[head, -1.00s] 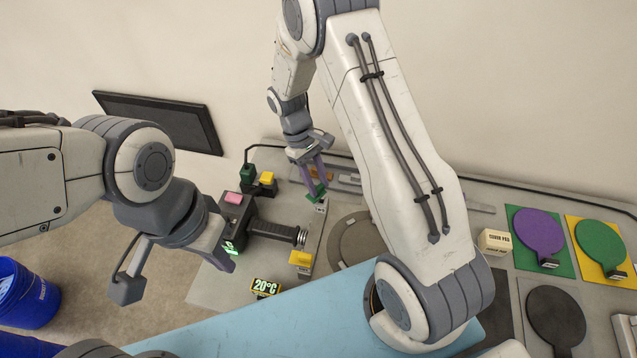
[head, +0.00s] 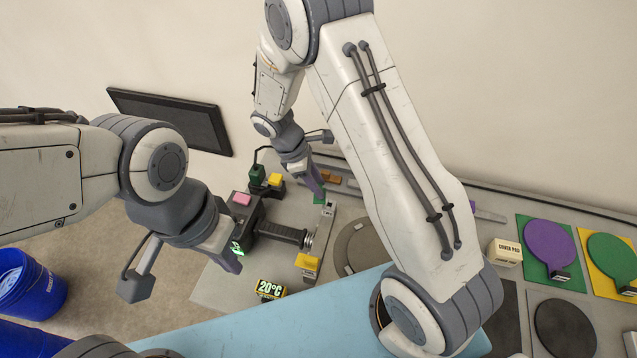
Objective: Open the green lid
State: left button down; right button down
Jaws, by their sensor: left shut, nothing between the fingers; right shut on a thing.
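A small green piece (head: 318,199), which looks like the green lid, sits at the tip of my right gripper (head: 316,188), beside a small pale fixture on the cart. My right gripper points down and is shut on this green piece. Its wrist and fingers hide part of the contact, so I cannot tell how far the lid is tilted. My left gripper (head: 232,263) is shut and empty, at the near left of the dark cylindrical tool (head: 275,231), above the cart's left edge.
A green block (head: 257,174) and yellow block (head: 276,180) stand behind the tool. Another yellow block (head: 307,262) and a 20°C display (head: 270,289) are in front. A round grey plate (head: 362,250) lies partly behind my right arm. Purple (head: 548,246) and green discs (head: 611,256) lie at right.

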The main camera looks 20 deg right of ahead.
jog(key=shift+w+a+r+n, duration=0.15)
jog(key=shift+w+n, duration=0.15)
jog(key=c, duration=0.5)
grip_release()
jog(key=shift+s, duration=0.15)
jog(key=b+v, duration=0.2)
jog(key=v, duration=0.8)
jog(key=shift+s+r+b, duration=0.1)
jog(key=shift+r+b, duration=0.1)
jog(key=shift+b, duration=0.1)
